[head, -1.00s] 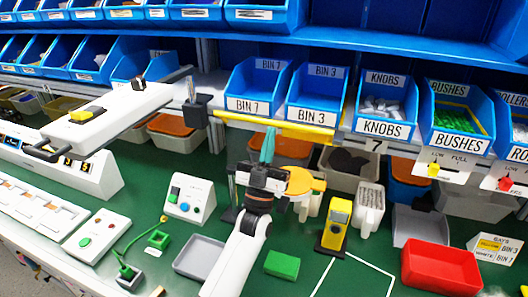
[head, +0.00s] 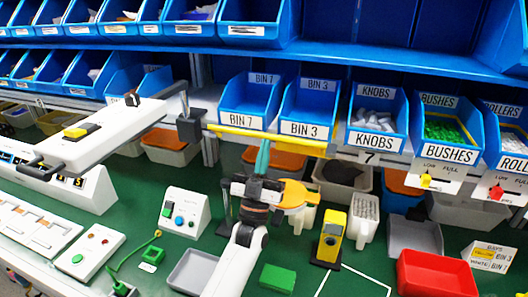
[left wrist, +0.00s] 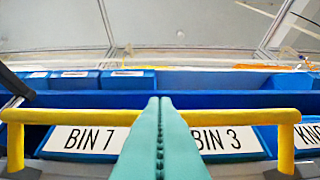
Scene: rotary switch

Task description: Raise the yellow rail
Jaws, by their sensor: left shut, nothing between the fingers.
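The yellow rail (head: 245,134) runs across below the BIN 7 and BIN 3 fronts, tilted down to the right in the head view. In the left wrist view the rail (left wrist: 75,115) is a bar with a bent-down leg at each end. My left gripper (head: 263,144) has teal fingers pointing up at the rail's middle from below. In the left wrist view its fingers (left wrist: 160,100) are pressed together, empty, and hide the rail's middle. Their tips show slightly above the bar in that picture. I cannot tell whether they touch it. My right gripper is not in view.
Blue bins, BIN 7 (head: 249,101) and BIN 3 (head: 309,107), stand right behind the rail. A dark block on a post (head: 190,125) is near its left end. Several items crowd the green bench (head: 215,248) below.

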